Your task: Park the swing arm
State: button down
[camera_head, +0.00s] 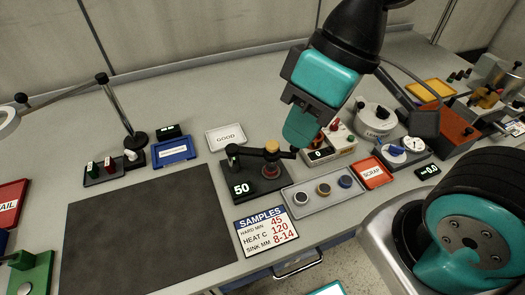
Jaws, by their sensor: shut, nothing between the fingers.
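A black device with a "50" display (242,189) sits on the bench in the middle of the head view. Its black swing arm (250,151) runs from a post at the device's left to the right, ending in a dark tip near my gripper. A part with an orange top (271,146) stands by the arm, above a red spot on the base. My gripper (300,138) is shut and empty, pointing down just right of the arm's end. Whether its fingers touch the arm cannot be told.
A grey tray with several round samples (322,191) lies right of the device. A white box with a red knob (333,146) stands close behind my gripper. A SAMPLES card (264,231) lies in front. A dark mat (150,225) leaves free room at left.

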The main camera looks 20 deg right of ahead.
aim_at(232, 150)
jog(key=z, duration=2.05)
jog(key=k, duration=0.65)
jog(key=u, duration=1.45)
